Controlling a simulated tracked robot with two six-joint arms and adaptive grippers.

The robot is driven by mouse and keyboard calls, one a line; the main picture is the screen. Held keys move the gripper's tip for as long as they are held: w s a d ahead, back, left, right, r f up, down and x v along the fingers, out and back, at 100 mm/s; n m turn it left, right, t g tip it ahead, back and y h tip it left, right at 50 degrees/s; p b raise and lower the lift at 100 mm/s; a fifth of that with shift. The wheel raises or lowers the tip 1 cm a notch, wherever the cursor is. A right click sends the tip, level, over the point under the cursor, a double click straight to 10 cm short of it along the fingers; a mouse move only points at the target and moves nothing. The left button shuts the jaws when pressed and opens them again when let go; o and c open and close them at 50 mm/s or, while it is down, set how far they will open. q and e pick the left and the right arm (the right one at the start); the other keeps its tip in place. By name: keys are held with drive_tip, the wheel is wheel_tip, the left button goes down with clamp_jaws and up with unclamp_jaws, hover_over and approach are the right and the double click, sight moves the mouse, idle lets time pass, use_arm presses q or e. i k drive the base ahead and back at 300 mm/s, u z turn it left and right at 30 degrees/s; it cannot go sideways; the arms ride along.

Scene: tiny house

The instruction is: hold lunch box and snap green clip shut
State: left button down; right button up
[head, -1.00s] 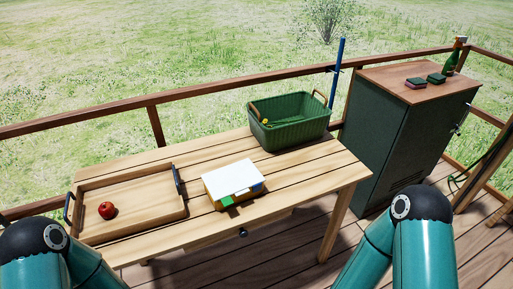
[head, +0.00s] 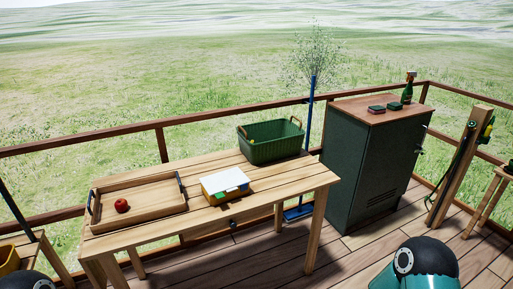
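The lunch box (head: 222,180) sits on the wooden table near its front edge, right of the tray. It has a white lid and a yellow and blue body. A small green clip (head: 220,195) shows low on its front side; at this size I cannot tell how far it stands open. Neither gripper is in view. Only a teal link of my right arm shows at the bottom right, and a dark part of my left arm at the bottom left corner.
A wooden tray (head: 158,211) with a red apple (head: 122,205) lies on the table's left. A green basket (head: 270,151) stands at the table's back right. A dark green cabinet (head: 350,170) stands right of the table. Open deck (head: 290,262) lies in front.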

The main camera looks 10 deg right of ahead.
sight(220, 195)
drive_tip(key=z, duration=1.25)
drive_tip(key=i, duration=2.6)
drive_tip(key=u, duration=2.65)
drive_tip(key=k, duration=0.7)
drive_tip(key=u, duration=0.05)
